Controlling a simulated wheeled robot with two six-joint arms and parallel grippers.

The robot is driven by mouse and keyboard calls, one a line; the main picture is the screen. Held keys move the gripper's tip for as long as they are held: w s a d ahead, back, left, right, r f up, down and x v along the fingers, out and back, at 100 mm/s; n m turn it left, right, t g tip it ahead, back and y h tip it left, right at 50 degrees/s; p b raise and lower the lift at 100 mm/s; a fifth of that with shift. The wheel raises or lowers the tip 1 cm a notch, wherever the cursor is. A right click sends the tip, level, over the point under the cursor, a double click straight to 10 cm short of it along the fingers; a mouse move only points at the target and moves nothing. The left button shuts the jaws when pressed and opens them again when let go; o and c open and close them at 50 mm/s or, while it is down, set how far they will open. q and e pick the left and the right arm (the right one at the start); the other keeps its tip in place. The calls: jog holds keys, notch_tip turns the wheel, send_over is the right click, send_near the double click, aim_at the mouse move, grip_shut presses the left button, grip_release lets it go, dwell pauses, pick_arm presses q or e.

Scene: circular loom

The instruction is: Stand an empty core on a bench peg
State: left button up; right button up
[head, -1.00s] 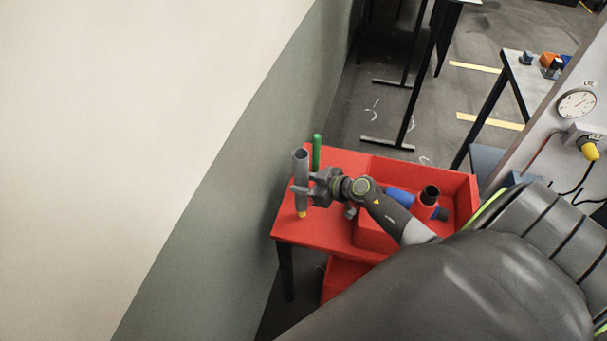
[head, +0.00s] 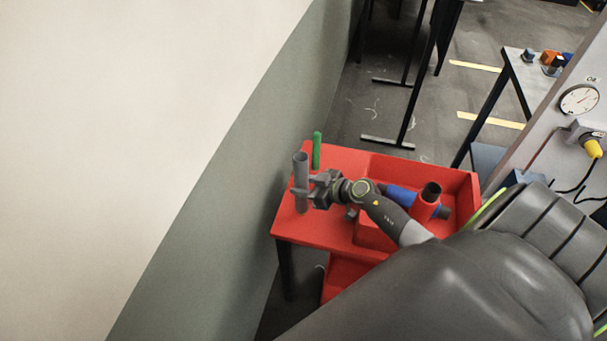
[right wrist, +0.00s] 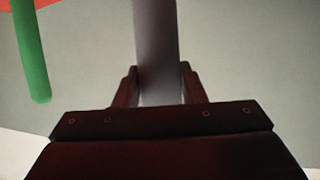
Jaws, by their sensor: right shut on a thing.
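A grey hollow core (head: 301,167) stands upright at the left end of the red bench (head: 335,236). My right gripper (head: 304,186) is shut on it at mid-height. In the right wrist view the core (right wrist: 157,40) sits between the two fingers (right wrist: 160,88). The core's lower end is at the bench top, and no yellow peg shows below it. Whether a peg is inside the core is hidden. A green upright peg or tube (head: 316,150) stands just behind, apart from the core; it also shows in the right wrist view (right wrist: 30,55). My left gripper is not in view.
A wall (head: 235,190) is close on the left. A panel with a gauge (head: 579,100) stands at right.

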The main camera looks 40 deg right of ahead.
aim_at(304, 164)
jog(key=shift+f, duration=0.4)
jog(key=o, duration=1.1)
jog(key=shift+o, duration=0.2)
notch_tip(304, 164, up, 10)
jog(key=p, duration=0.3)
jog(key=shift+p, duration=0.4)
